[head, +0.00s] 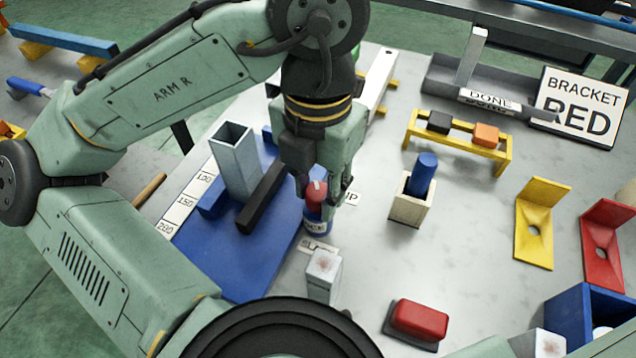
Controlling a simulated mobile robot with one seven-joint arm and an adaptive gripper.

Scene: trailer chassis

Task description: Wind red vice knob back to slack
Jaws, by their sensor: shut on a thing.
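The red vice knob (317,194) stands on a blue round base at the right side of the blue vice plate (235,262). My gripper (328,190) points down over it and is shut on the knob, with its fingers at the knob's sides. A small white mark shows on top of the knob. A label near its base, partly readable as slack (318,246), lies on the bench in front. Another label is partly hidden behind my finger. A square grey tube (235,160) stands upright in the vice beside a black jaw bar (262,197).
A wooden block with a blue peg (408,208), a yellow rack (460,140), yellow and red brackets (540,222), and a red block (419,318) stand to the right. A grey post (323,272) stands close in front of the knob. A done tray (490,85) is behind.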

